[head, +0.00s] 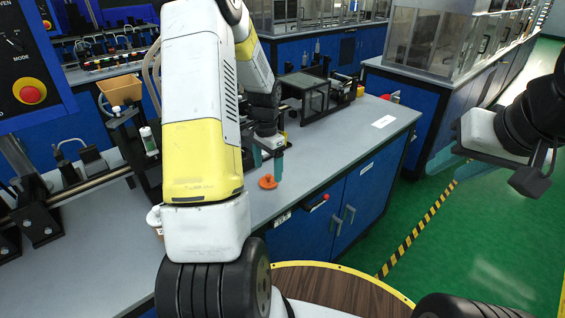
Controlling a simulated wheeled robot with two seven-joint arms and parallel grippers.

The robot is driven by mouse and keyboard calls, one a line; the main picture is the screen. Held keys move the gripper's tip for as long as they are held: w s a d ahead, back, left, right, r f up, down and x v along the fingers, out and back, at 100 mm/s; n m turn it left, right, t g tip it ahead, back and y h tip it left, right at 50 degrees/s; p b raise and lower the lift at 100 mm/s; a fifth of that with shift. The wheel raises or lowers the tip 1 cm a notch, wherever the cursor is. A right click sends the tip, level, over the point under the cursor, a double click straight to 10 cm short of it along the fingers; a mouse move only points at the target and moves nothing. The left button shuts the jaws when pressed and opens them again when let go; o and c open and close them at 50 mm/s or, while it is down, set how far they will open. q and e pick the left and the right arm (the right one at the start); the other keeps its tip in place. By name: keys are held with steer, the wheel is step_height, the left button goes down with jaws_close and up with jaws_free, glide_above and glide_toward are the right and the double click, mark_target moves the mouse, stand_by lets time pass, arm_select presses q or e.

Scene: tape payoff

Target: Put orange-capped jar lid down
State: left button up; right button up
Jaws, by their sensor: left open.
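The orange lid (268,182), a small disc with a raised knob, lies on the grey worktop (310,160) near its front edge. My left gripper (268,162) points down just above and behind the lid, its teal fingers apart. The right finger ends close to the lid; I cannot tell whether they touch. Nothing shows between the fingers. My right gripper (442,176) is far to the right over the green floor, its teal fingers apart and empty. A white jar-like object (154,219) is mostly hidden behind my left arm.
A dark glass-sided box (305,97) and black equipment stand behind the lid. A rail fixture, a small white bottle (148,140) and a tan bin (121,90) are at left. A round wooden top (335,288) is in front.

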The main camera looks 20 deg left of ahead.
arm_select(q)
step_height(320, 180, up, 9)
step_height(320, 180, up, 8)
steer(key=f+n+t, duration=0.1)
steer(key=t, duration=0.1)
glide_above(268, 175)
steer(key=s+d, duration=0.4)
steer(key=s+d+r+n+t+h, duration=0.1)
steer(key=s+d+r, duration=0.3)
steer(key=s, duration=0.5)
steer(key=s+d+r+n+t+h, duration=0.1)
steer(key=s+d+r+n+t, duration=0.2)
steer(key=s, duration=0.6)
step_height(268, 175, up, 2)
steer(key=shift+d+r+n, duration=0.1)
steer(key=shift+d+n, duration=0.2)
steer(key=shift+d, duration=0.4)
